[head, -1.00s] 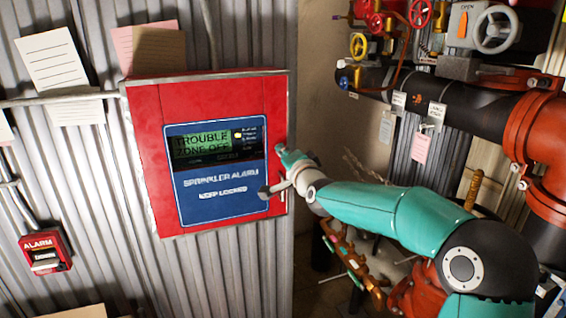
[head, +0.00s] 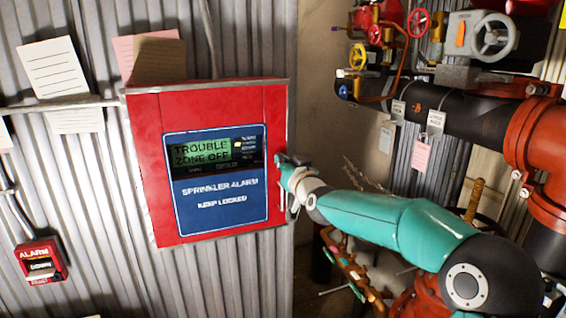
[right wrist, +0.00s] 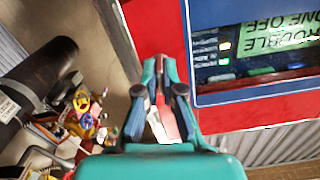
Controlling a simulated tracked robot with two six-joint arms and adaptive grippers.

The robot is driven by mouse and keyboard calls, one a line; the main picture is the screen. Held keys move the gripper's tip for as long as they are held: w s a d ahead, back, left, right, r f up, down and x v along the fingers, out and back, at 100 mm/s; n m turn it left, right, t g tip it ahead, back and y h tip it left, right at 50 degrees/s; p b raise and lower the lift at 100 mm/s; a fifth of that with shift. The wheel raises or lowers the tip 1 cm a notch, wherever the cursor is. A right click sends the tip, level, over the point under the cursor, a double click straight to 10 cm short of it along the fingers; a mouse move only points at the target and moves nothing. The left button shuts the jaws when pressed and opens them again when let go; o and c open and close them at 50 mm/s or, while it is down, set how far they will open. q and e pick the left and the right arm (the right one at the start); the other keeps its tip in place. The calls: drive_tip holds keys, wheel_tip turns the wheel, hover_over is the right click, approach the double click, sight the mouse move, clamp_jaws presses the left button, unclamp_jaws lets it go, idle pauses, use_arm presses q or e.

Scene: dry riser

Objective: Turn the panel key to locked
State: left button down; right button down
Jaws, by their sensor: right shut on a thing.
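The red alarm panel (head: 212,103) hangs on the corrugated wall in the head view. Its blue face (head: 215,212) reads "SPRINKLER ALARM KEEP LOCKED", and its green display (head: 203,153) reads "TROUBLE ZONE OFF". My right gripper (head: 283,163) is at the panel's right edge, its fingers closed together. In the right wrist view, the fingertips (right wrist: 164,62) meet against the red panel front, beside the blue face. The key is hidden by the fingers, so its turn position cannot be seen. My left gripper is in neither view.
A red alarm pull box (head: 41,262) is at lower left, with paper notes (head: 53,68) above. Pipes (head: 470,122) with red and yellow handwheels and hanging tags fill the right side. My right forearm passes in front of the lower pipework.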

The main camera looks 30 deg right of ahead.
drive_tip(key=shift+f+n, duration=0.25)
drive_tip(key=shift+n, duration=0.85)
drive_tip(key=c, duration=1.3)
unclamp_jaws()
drive_tip(key=shift+w, duration=0.1)
drive_tip(key=shift+r, duration=0.15)
drive_tip(key=v, duration=1.2)
